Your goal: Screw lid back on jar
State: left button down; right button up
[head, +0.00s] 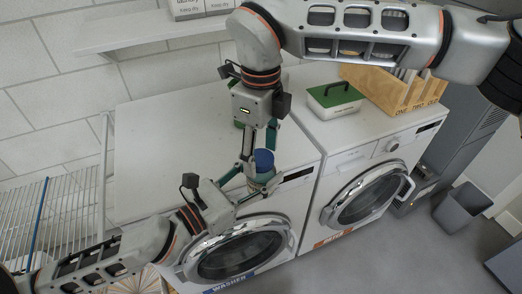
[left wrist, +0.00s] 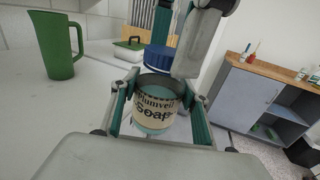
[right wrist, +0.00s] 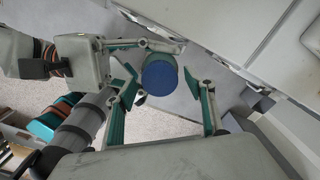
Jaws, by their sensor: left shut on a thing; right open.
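The soap jar (left wrist: 155,107), a clear jar with a cream label, is held between the fingers of my left gripper (left wrist: 160,92), which is shut on it. In the head view the left gripper (head: 250,186) is at the washer's front edge. The blue lid (left wrist: 160,58) shows just above the jar's rim in the left wrist view; I cannot tell whether it is seated. The lid also shows from above in the right wrist view (right wrist: 159,78), between the spread fingers of my open right gripper (right wrist: 167,86). The right gripper (head: 258,148) comes down from above in the head view.
A green pitcher (left wrist: 57,44) stands on the washer top (head: 165,140). A white box with a green lid (head: 334,96) and a wooden organizer (head: 400,90) sit on the dryer. A wire rack (head: 60,215) stands at left. The washer top's left part is clear.

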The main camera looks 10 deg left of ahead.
jog(key=shift+r, duration=2.3)
jog(key=shift+c, duration=0.2)
jog(key=shift+r+n, duration=0.8)
jog(key=shift+r, duration=0.95)
jog(key=shift+f, duration=0.1)
jog(key=shift+f, duration=3.95)
